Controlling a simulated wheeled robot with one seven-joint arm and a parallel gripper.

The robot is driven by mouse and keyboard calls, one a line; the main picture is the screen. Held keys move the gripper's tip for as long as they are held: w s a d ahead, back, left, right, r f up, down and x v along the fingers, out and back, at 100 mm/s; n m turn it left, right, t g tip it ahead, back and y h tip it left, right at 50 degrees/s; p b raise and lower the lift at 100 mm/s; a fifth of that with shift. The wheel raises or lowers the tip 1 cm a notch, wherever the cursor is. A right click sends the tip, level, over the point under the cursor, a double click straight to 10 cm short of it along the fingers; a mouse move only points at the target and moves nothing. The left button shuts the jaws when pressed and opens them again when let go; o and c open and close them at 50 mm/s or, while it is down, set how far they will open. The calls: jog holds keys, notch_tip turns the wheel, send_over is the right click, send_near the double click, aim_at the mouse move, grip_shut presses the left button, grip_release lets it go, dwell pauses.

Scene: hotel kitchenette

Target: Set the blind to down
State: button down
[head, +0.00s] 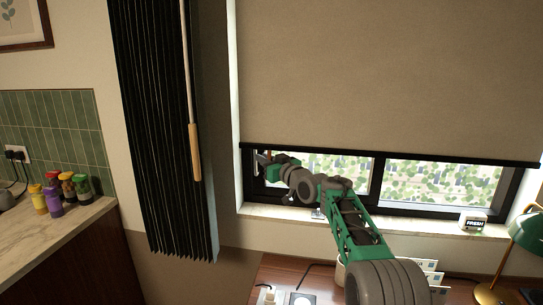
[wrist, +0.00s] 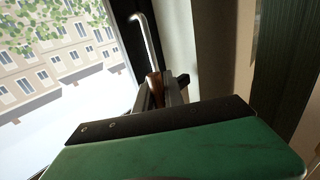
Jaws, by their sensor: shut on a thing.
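The roller blind (head: 390,75) is a grey-brown sheet covering most of the window in the head view. Its dark bottom bar (head: 400,156) hangs above the sill, with a strip of glass showing below. My gripper (head: 264,160) is at the window's left side, near the left end of that bar. In the wrist view, my gripper (wrist: 166,90) is shut on the brown grip (wrist: 154,83) of a pale rod (wrist: 148,40) with a bent top end. I cannot tell what the rod is fixed to. The fingers partly hide the grip.
A black pleated curtain (head: 165,130) hangs to the left, with a wooden-handled wand (head: 195,150) in front. A small white clock (head: 473,221) stands on the sill (head: 420,226). A green lamp (head: 527,228) is at right. Spice jars (head: 68,186) stand on the left counter.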

notch_tip(320, 180, down, 18)
jog(key=b, duration=1.1)
jog(key=shift+f, duration=0.15)
jog(key=c, duration=1.7)
grip_release()
jog(key=shift+a, duration=0.1)
jog(key=shift+o, duration=1.3)
jog(key=shift+s+r, duration=0.1)
jog(key=shift+r, duration=0.1)
jog(key=b+v, duration=0.1)
jog(key=v, duration=0.6)
jog(key=shift+s+d, duration=0.25)
jog(key=shift+d, duration=0.1)
jog(key=shift+f, duration=0.1)
